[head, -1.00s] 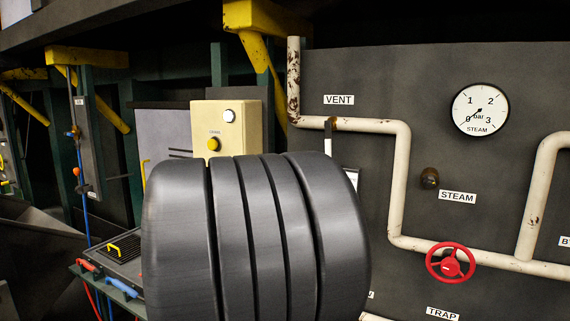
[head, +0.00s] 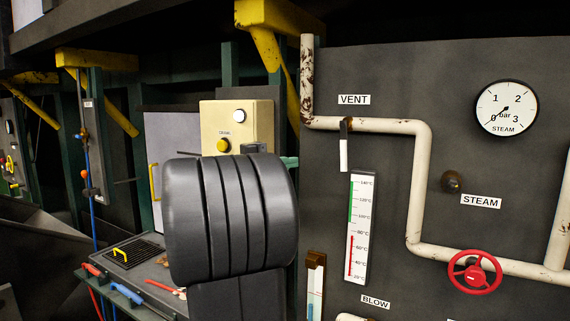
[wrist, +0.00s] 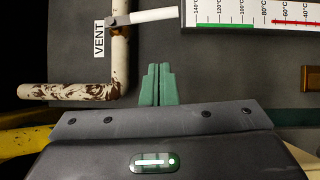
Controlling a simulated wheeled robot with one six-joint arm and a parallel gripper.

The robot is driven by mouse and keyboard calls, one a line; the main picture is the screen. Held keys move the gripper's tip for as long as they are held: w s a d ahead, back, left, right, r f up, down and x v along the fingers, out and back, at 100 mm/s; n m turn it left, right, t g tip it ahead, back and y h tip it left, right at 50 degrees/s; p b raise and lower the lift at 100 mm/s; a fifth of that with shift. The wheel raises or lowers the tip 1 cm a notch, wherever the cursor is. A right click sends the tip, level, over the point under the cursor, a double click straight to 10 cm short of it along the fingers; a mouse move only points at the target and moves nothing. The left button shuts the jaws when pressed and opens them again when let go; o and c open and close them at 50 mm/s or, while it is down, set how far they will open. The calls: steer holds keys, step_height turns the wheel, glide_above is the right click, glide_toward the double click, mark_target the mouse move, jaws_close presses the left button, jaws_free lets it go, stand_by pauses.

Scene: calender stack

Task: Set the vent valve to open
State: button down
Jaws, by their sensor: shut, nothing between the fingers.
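The vent valve's white lever (head: 344,155) hangs straight down from a brown rusty valve body on the cream pipe (head: 382,126), below the VENT label (head: 354,100). The lever lies across the pipe. In the head view only a green tip of my gripper (head: 290,162) shows past my dark arm, left of and apart from the lever. The rest of it is hidden.
A thermometer (head: 357,228) is mounted just below and right of the lever. A red handwheel (head: 474,271), a STEAM gauge (head: 506,108) and a brown knob (head: 451,182) are further right. A beige control box (head: 220,122) stands behind my arm.

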mark_target(343, 148)
steer(key=d+p, duration=0.1)
steer(key=d, duration=0.8)
steer(key=shift+w+d+r+p, duration=0.25)
steer(key=shift+w+d+p, duration=0.1)
steer(key=shift+w, duration=0.05)
steer(key=shift+s+d+f+n+b, duration=0.1)
steer(key=shift+d+n+b, duration=0.15)
steer(key=shift+b, duration=0.25)
